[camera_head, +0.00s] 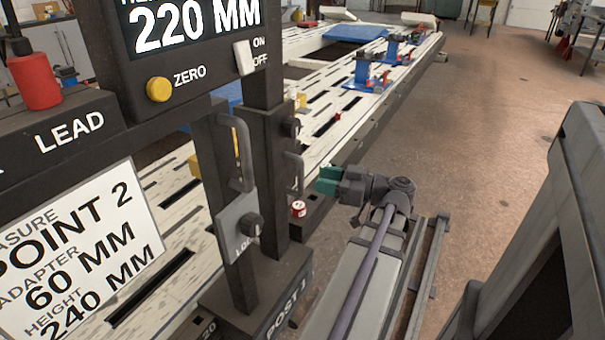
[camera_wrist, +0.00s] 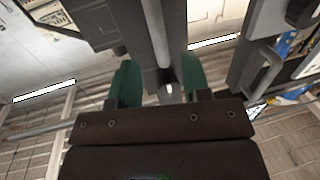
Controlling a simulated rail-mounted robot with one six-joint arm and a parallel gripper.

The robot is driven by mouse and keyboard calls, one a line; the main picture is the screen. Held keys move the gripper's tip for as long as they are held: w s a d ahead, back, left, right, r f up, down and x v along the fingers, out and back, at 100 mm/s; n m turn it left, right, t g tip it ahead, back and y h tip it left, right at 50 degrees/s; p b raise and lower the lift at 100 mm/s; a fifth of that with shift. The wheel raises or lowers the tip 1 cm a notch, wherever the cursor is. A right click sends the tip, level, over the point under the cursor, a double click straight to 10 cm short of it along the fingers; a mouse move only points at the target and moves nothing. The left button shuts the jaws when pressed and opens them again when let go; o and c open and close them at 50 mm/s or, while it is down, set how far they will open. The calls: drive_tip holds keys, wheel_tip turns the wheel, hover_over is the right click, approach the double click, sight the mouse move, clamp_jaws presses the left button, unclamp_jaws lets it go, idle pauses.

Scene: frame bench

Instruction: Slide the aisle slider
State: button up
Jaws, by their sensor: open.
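The aisle slider seems to be the dark block with a grey bar handle (camera_head: 294,173) on the post facing the aisle in the head view; I cannot tell this for certain. My gripper (camera_head: 328,180) has green fingers and is just right of that handle, pointing left at it. In the wrist view my gripper (camera_wrist: 160,82) has its two green fingers apart. A grey bar (camera_wrist: 156,30) runs down the picture to the gap between them. I cannot tell whether it lies between the fingers or behind them.
A second grey handle (camera_head: 242,152) and a lock plate with a knob (camera_head: 240,222) are on the nearer post. Blue clamps (camera_head: 368,68) stand on the long slotted bench. The aisle floor (camera_head: 480,120) is clear.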

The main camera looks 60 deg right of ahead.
sight(301, 190)
drive_tip(key=x, duration=0.6)
drive_tip(key=shift+w, duration=0.3)
clamp_jaws()
